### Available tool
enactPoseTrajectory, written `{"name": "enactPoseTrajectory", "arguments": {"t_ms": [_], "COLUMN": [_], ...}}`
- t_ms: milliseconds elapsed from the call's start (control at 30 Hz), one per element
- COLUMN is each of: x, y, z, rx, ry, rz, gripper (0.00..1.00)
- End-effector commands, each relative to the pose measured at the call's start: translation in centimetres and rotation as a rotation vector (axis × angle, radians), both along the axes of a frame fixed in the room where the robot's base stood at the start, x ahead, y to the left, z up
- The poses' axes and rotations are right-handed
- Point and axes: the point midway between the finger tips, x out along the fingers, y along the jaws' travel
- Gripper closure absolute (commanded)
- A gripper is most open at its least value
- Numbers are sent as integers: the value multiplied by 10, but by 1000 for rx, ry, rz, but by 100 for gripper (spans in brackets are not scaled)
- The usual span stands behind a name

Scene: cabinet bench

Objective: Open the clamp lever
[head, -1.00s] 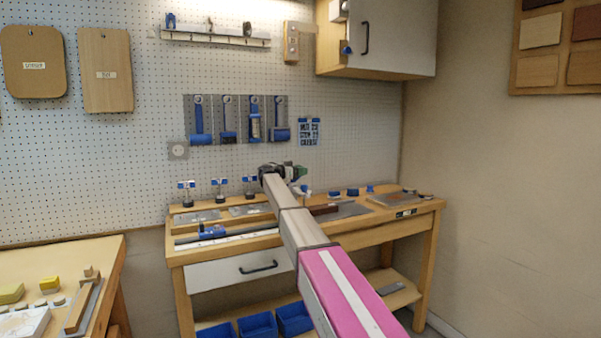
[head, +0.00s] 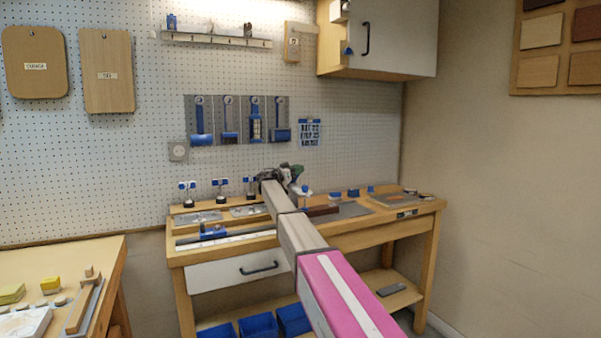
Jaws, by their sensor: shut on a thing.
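My gripper (head: 293,180) is at the end of my outstretched arm, above the back middle of the wooden bench. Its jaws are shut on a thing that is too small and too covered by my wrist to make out. A small white and blue piece (head: 304,191) shows just right of and below the gripper; I cannot tell whether they touch. A blue clamp-like piece (head: 213,232) sits on a long rail at the bench's front left, apart from the gripper. I cannot make out for certain which part is the clamp lever.
Three small stands with blue tops (head: 220,188) stand at the back left of the bench (head: 330,231). Grey plates, a dark red block (head: 322,210) and blue pieces (head: 353,192) lie right of my arm. The pegboard is close behind. A wall cabinet (head: 390,38) hangs at upper right.

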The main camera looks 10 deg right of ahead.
Motion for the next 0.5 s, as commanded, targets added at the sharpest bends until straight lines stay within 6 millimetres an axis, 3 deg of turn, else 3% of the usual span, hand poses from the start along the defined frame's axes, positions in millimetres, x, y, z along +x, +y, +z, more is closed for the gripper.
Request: {"name": "enactPoseTrajectory", "arguments": {"t_ms": [500], "x": [-7], "y": [23], "z": [7], "rx": [-262], "ry": [-84], "rz": [0], "gripper": [100]}}
